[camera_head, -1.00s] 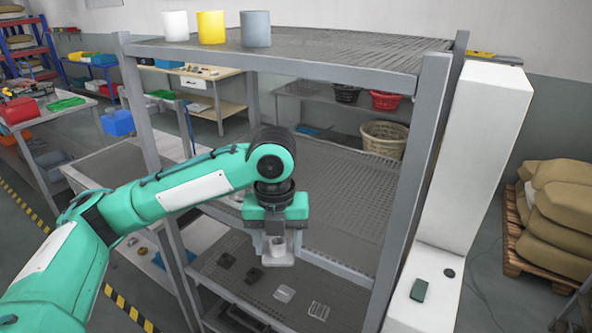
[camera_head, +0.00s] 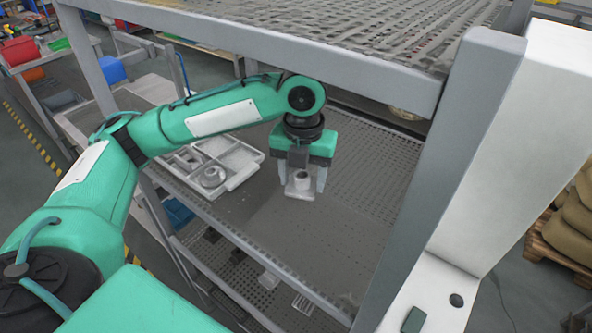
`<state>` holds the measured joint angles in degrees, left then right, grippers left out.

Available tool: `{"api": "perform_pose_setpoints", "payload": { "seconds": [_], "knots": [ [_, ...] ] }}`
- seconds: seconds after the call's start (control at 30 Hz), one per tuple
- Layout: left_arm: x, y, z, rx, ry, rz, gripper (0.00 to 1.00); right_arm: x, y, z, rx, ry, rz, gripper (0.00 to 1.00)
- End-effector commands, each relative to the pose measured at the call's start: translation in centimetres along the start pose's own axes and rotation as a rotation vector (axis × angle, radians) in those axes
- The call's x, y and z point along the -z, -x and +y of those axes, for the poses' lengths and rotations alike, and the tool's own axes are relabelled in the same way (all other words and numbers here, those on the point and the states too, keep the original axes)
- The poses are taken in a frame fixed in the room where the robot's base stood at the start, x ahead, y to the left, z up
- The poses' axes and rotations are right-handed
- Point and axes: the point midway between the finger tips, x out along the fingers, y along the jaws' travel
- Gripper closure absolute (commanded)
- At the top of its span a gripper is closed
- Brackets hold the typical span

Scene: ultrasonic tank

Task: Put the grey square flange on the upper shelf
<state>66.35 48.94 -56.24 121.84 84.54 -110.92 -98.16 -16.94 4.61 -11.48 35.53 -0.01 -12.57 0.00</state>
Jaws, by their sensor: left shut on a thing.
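My left gripper (camera_head: 305,181) is shut on the grey square flange (camera_head: 300,186), which has a square base and a short round collar. It holds the flange inside the rack, above the mesh middle shelf (camera_head: 365,175) and below the top shelf (camera_head: 260,32). I cannot tell whether the flange touches the middle shelf. The task's upper shelf could be either of these; the view does not settle which. My right gripper is not in view.
A light grey divided tray (camera_head: 246,176) with round metal parts lies left of the gripper. Small parts lie on the lower shelf. Grey rack posts (camera_head: 440,185) and the top shelf's front edge bound the space. The middle shelf is clear right of the flange.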

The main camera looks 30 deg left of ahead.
Motion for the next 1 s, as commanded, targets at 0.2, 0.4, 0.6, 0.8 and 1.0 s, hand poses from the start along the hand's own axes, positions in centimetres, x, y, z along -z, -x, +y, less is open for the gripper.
{"api": "perform_pose_setpoints", "payload": {
  "seconds": [0.2,0.4,0.6,0.8,1.0],
  "knots": [
    [0.1,-3.5,0.0,-0.001,0.000,0.003,0.74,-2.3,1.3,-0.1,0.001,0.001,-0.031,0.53],
    [0.1,-5.1,0.1,-0.002,0.000,0.003,0.74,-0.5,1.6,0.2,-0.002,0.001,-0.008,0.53],
    [0.1,-7.7,0.1,-0.001,0.000,0.002,0.74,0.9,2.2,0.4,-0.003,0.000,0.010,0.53],
    [0.0,-7.9,0.0,0.000,-0.001,0.000,0.74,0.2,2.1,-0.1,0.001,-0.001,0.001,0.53],
    [0.1,-8.1,0.0,-0.001,-0.001,0.001,0.32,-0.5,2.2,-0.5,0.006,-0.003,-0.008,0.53]
  ]
}}
